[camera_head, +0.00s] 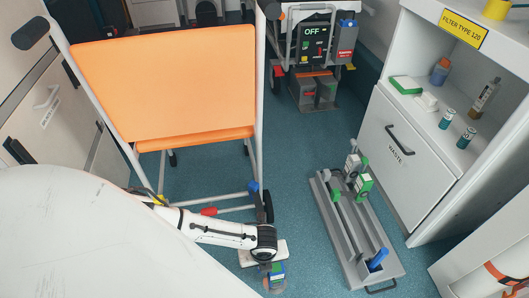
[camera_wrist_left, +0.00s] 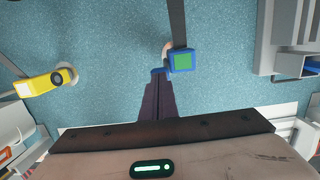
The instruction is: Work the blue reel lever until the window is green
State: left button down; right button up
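The blue reel (camera_wrist_left: 182,60) shows in the left wrist view as a small blue box with a green window, on a dark strap. In the head view it is a blue and green piece (camera_head: 277,270) just below my left wrist. My left gripper (camera_wrist_left: 157,78) has its dark fingers together. Their tips are at a small blue piece (camera_wrist_left: 159,70) beside the box, which looks like the blue reel lever; most of it is hidden by the fingers. The window looks green now. My right gripper is in neither view.
An orange-backed wheeled chair (camera_head: 165,85) stands behind my left arm. A grey tray (camera_head: 350,235) with levers lies on the floor to the right, beside a white cabinet (camera_head: 400,160). A yellow device (camera_wrist_left: 60,78) is at left in the wrist view. Blue floor is clear between chair and tray.

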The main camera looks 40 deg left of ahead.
pick_arm(q)
jog(key=shift+s+d+f, duration=0.1)
jog(key=shift+d, duration=0.05)
jog(key=shift+s+d+f, duration=0.2)
jog(key=shift+s+d, duration=0.3)
jog(key=shift+d, duration=0.05)
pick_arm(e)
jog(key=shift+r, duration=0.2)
pick_arm(q)
notch_tip(320, 180, up, 13)
jog(key=s+d+p, duration=0.2)
jog(key=p, duration=0.6)
jog(key=shift+s+d+f+p, duration=0.15)
jog(key=shift+d+p, duration=0.2)
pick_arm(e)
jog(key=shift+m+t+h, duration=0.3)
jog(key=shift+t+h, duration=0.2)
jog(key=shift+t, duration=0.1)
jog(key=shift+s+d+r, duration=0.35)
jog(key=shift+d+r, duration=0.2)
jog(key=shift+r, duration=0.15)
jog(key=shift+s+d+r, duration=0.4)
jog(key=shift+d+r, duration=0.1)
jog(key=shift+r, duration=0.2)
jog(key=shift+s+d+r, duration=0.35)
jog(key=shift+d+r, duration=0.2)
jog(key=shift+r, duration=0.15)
